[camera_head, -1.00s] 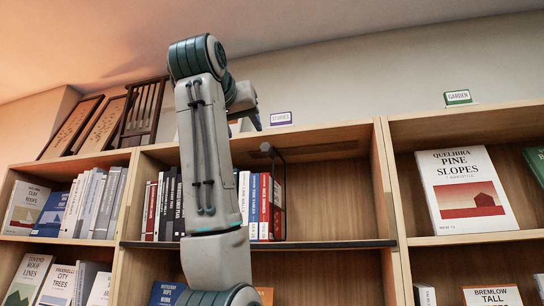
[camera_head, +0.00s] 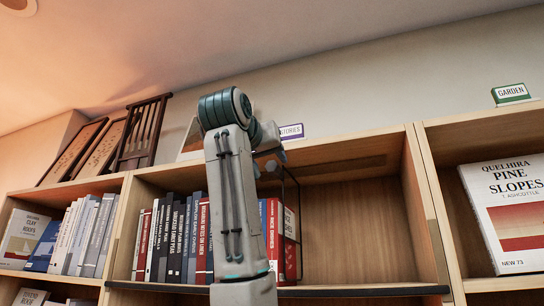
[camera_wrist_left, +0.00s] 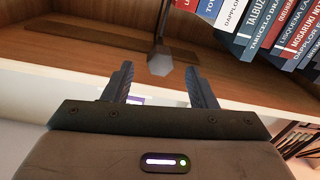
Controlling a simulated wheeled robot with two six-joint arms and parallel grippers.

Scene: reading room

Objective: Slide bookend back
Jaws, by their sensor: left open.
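The bookend (camera_head: 299,235) is a thin dark frame at the right end of the book row in the middle bay. A grey knob (camera_head: 270,166) shows at its upper end. In the head view this gripper is mostly hidden behind my own arm, near the top of the bay. My right gripper is not in view.
The row of books (camera_head: 172,240) stands left of the bookend, partly hidden by my arm. The shelf (camera_head: 350,291) to its right is empty up to the divider (camera_head: 424,225). A small sign (camera_head: 291,131) and wooden frames (camera_head: 143,132) stand on top of the bookcase.

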